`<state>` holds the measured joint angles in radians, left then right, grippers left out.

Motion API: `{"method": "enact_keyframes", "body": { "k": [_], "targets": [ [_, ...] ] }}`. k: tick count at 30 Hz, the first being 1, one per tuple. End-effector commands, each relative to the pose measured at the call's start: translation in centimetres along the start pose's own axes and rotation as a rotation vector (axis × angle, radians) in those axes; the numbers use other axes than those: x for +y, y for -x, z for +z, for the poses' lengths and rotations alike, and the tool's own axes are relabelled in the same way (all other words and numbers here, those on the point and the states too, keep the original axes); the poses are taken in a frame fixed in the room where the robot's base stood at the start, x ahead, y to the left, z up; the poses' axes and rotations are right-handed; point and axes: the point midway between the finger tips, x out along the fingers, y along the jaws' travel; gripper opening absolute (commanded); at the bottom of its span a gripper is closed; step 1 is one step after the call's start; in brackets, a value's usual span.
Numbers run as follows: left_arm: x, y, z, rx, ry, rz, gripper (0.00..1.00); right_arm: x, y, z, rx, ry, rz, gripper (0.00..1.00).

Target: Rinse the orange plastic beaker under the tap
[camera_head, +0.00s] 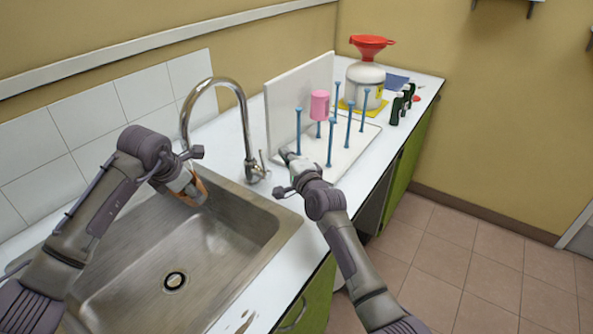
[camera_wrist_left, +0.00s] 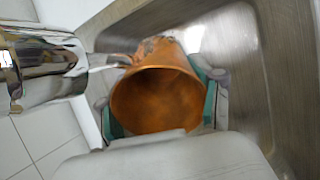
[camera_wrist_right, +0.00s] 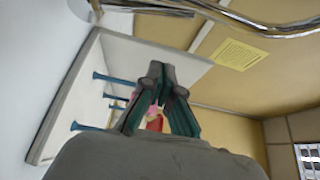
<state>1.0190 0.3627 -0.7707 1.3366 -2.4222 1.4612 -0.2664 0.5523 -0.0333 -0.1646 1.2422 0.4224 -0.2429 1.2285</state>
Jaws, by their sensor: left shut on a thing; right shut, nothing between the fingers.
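The orange beaker (camera_head: 199,187) is held over the sink by my left gripper (camera_head: 188,190). In the left wrist view the beaker (camera_wrist_left: 157,100) lies between both fingers, its mouth facing the camera. The chrome tap (camera_head: 247,130) arches over the sink; its spout end (camera_wrist_left: 45,65) is close beside the beaker. A pale streak, seemingly water, runs from the spout to the beaker's outer wall. My right gripper (camera_head: 285,155) is shut and empty beside the tap's lever (camera_head: 263,160); its closed fingers show in the right wrist view (camera_wrist_right: 160,95).
The steel sink (camera_head: 125,250) has a drain in its floor. A white drying rack (camera_head: 345,150) with blue pegs carries a pink beaker (camera_head: 319,105).

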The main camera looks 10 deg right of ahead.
Motion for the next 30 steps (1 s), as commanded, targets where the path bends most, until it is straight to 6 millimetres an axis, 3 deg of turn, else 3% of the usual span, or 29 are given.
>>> {"method": "enact_keyframes", "body": {
  "k": [9, 14, 17, 20, 23, 30],
  "targets": [
    [0.0, 0.0, 0.0, 0.0, 0.0, 0.0, 0.35, 0.8, 5.5, 0.0, 0.0, 0.0, 0.002, 0.0],
    [0.0, 0.0, 0.0, 0.0, 0.0, 0.0, 0.35, 0.8, 6.7, 0.0, 0.0, 0.012, 0.002, 0.0],
    [0.0, 0.0, 0.0, 0.0, 0.0, 0.0, 0.35, 1.2, 6.9, 0.2, 0.002, 0.104, 0.013, 0.0],
    [0.0, 0.0, 0.0, 0.0, 0.0, 0.0, 0.35, 2.0, 7.1, 0.8, 0.008, 0.337, 0.036, 0.0],
    [0.0, 0.0, 0.0, 0.0, 0.0, 0.0, 0.35, 3.0, 7.5, 1.6, 0.013, 0.704, 0.066, 0.0],
    [0.0, 0.0, 0.0, 0.0, 0.0, 0.0, 0.35, 4.5, 8.9, 4.1, 0.026, 1.765, 0.112, 0.0]
  ]
}}
